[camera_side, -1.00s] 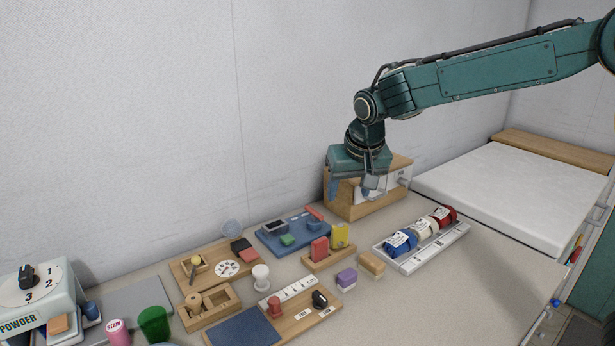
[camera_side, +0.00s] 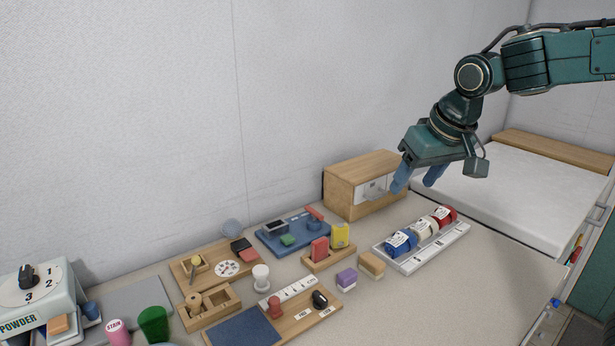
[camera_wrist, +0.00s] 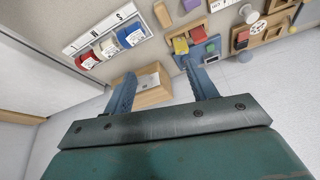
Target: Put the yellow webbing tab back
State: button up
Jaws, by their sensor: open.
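A yellow piece (camera_side: 340,235), the only clearly yellow block-like thing I see, stands upright in a small wooden holder (camera_side: 322,265) beside a red piece (camera_side: 319,248). It also shows in the wrist view (camera_wrist: 180,44). I cannot tell from its look whether it is the webbing tab. My gripper (camera_side: 416,182) is open and tilted above the bench, right of the wooden box (camera_side: 352,202), with nothing between its blue fingers. In the wrist view my gripper (camera_wrist: 158,72) has its fingers well apart, with the box (camera_wrist: 153,97) below and between them.
The wooden box has a pale front with a clear handle. A grey tray (camera_side: 425,250) holds blue, white and red rolls. A purple-white block (camera_side: 346,280) and a tan block (camera_side: 371,264) stand near it. A blue board (camera_side: 290,240) lies behind the holder. The right-front bench is bare.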

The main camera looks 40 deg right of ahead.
jog(key=s+d+f+n, duration=0.1)
jog(key=s+n, duration=0.1)
jog(key=s, duration=1.6)
jog(key=shift+s+f+n+t+y, duration=0.2)
jog(key=shift+f+n+t+y, duration=0.15)
jog(key=shift+n+t+y, duration=0.05)
jog(key=shift+d, duration=0.1)
